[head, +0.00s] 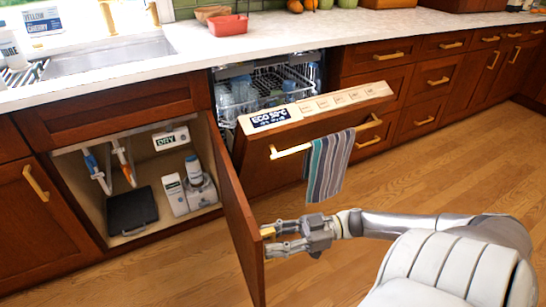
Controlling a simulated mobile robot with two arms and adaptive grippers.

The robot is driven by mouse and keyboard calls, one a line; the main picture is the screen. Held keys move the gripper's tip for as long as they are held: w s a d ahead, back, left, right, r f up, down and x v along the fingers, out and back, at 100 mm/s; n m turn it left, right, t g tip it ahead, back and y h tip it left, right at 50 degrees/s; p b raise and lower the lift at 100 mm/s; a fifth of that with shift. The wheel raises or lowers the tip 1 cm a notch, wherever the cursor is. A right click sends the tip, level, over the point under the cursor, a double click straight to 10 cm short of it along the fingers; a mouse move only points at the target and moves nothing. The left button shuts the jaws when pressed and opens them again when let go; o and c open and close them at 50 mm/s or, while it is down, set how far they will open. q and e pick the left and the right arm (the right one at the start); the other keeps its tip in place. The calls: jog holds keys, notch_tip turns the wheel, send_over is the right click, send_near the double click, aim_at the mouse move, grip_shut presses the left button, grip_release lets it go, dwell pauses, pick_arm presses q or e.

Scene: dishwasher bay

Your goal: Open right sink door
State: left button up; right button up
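The right sink door (237,215) is brown wood and stands swung well out from the cabinet under the sink. Its brass handle (268,232) shows in part on the door's outer face. My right gripper (270,239) is at this handle, with its two fingers spread apart, one near the handle and one a little below it. Whether a finger touches the handle or the door is too small to tell. The left sink door (50,215) is closed, with a brass handle (36,183). My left gripper is out of view.
The open cabinet holds a black box (132,211), white bottles (172,195) and pipes. The dishwasher door (310,130) beside it is partly open, with a striped towel (328,165) hanging from its handle. The wooden floor (420,175) in front is clear.

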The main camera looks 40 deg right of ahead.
jog(key=v, duration=1.1)
jog(key=shift+s+d, duration=0.2)
jog(key=shift+d, duration=0.2)
